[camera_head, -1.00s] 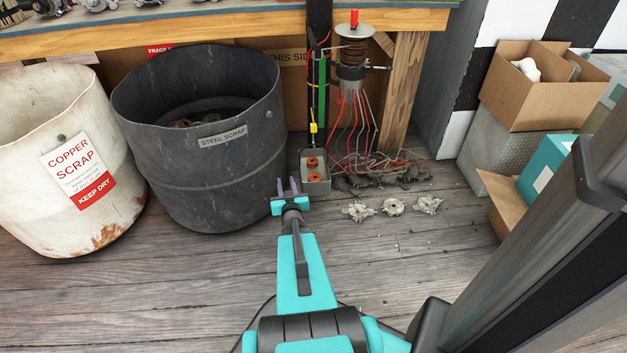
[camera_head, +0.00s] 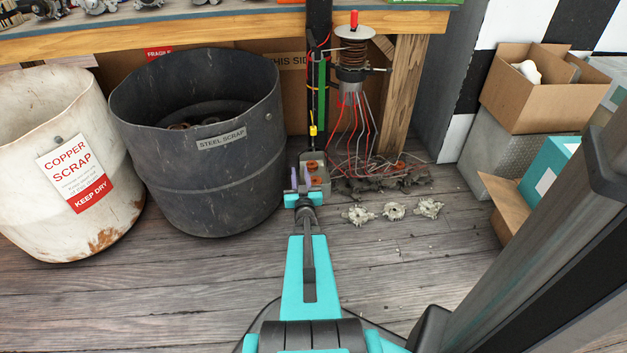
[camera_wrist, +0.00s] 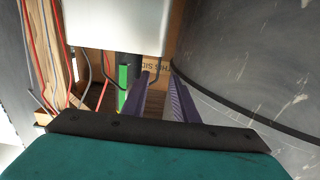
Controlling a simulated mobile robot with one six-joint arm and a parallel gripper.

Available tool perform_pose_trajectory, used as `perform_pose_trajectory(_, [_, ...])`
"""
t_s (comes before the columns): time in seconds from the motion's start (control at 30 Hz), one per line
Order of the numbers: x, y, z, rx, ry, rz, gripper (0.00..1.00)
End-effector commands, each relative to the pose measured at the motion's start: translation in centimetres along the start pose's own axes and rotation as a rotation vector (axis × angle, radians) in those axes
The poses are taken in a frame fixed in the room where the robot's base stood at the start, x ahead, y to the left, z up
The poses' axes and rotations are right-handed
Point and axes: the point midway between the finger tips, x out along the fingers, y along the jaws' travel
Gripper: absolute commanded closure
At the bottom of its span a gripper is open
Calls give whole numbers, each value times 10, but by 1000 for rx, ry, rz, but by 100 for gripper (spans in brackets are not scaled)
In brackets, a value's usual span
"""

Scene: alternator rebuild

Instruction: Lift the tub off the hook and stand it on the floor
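The tub is a small grey open box (camera_head: 321,189) with a few orange-brown coils inside, below a yellow piece (camera_head: 313,131) on the dark post in the head view. In the wrist view its pale wall (camera_wrist: 118,28) fills the upper left. I cannot make out the hook or its contact with the tub. My gripper (camera_head: 301,178) has two purple fingers in front of the tub's left side in the head view. The fingers stand apart with nothing between them, as the wrist view (camera_wrist: 158,95) also shows. They overlap the tub in view, but contact is unclear.
The dark steel scrap bin (camera_head: 215,165) stands close on the left, with the white copper scrap bin (camera_head: 110,215) beyond. Red and grey wires (camera_head: 365,135) hang to the right. Several metal parts (camera_head: 394,211) lie on the floor. The front wooden floor (camera_head: 400,260) is mostly clear.

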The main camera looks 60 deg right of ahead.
Motion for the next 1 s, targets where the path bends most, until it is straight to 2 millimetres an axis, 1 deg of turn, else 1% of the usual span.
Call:
perform_pose_trajectory(0.03, [8, 0, 2, 0, 2, 0, 73])
perform_pose_trajectory(0.1, [17, 0, 2, 0, 3, 0, 73])
perform_pose_trajectory(0.3, [41, 0, 2, 0, 2, 0, 73])
perform_pose_trajectory(0.5, [60, 0, 1, 0, 2, 0, 73])
perform_pose_trajectory(0.67, [67, 0, 0, 0, 0, 0, 73])
perform_pose_trajectory(1.0, [66, -1, 0, 0, 0, -1, 73])
